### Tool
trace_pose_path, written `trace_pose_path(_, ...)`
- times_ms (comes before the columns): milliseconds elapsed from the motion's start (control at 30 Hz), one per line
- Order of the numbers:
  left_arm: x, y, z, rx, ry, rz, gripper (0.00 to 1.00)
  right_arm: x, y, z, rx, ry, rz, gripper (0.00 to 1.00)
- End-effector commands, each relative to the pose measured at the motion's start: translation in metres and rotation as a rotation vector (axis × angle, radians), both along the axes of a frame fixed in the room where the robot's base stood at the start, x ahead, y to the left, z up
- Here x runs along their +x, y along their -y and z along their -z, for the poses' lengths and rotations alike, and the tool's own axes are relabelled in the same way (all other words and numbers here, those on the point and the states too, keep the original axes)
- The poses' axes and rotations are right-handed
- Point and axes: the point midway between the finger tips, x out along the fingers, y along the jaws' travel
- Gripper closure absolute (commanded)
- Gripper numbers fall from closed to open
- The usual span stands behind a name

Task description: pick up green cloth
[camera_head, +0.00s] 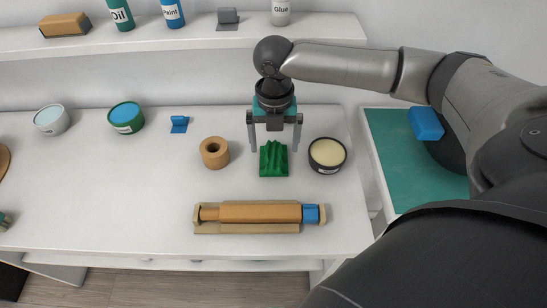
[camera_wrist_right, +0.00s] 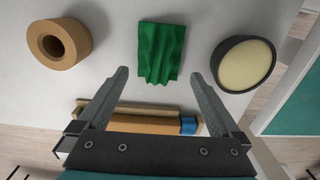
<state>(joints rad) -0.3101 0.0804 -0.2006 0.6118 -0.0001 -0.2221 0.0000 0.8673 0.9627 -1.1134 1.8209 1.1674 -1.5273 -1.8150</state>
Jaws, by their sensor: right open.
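The green cloth (camera_head: 273,160) lies rumpled on the white table, between a tan ring-shaped roll and a dark round tin. In the right wrist view the cloth (camera_wrist_right: 161,52) shows just beyond the fingertips, centred between them. My right gripper (camera_head: 274,150) points down over the cloth with its two fingers spread, one toward each side of it. The gripper is open and empty; the same fingers show in the wrist view (camera_wrist_right: 158,75). I cannot tell the exact height of the fingertips above the table. My left gripper is not in view.
The tan roll (camera_head: 214,152) stands left of the cloth, the dark tin (camera_head: 327,155) close on its right. A wooden holder with a roller (camera_head: 260,212) lies in front. A shelf (camera_head: 180,36) with bottles runs behind. A blue block (camera_head: 425,123) sits on a green surface (camera_head: 388,160) at right.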

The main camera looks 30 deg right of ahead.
Motion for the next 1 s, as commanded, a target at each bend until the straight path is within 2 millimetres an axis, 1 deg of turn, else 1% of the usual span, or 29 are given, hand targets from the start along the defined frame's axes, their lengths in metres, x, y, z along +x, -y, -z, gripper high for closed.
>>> trace_pose_path(100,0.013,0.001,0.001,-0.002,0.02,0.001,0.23,0.0,0.0,0.007,-0.001,-0.001,-0.001,0.0)
trace_pose_path(200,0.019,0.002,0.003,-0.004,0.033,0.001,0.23,0.001,0.0,0.018,0.0,-0.001,0.0,0.0)
trace_pose_path(300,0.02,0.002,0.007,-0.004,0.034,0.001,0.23,0.003,0.001,0.034,-0.001,-0.002,0.0,0.0)
trace_pose_path(433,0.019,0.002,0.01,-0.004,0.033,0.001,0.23,0.003,0.001,0.051,0.0,-0.001,0.0,0.0)
trace_pose_path(567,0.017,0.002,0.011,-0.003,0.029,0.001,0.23,0.003,0.001,0.057,-0.001,-0.001,-0.002,0.0)
trace_pose_path(767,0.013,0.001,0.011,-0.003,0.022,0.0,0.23,0.004,0.001,0.057,-0.001,0.001,-0.002,0.0)
trace_pose_path(1000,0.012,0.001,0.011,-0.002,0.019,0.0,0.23,0.004,0.001,0.056,-0.001,0.001,-0.001,0.27)
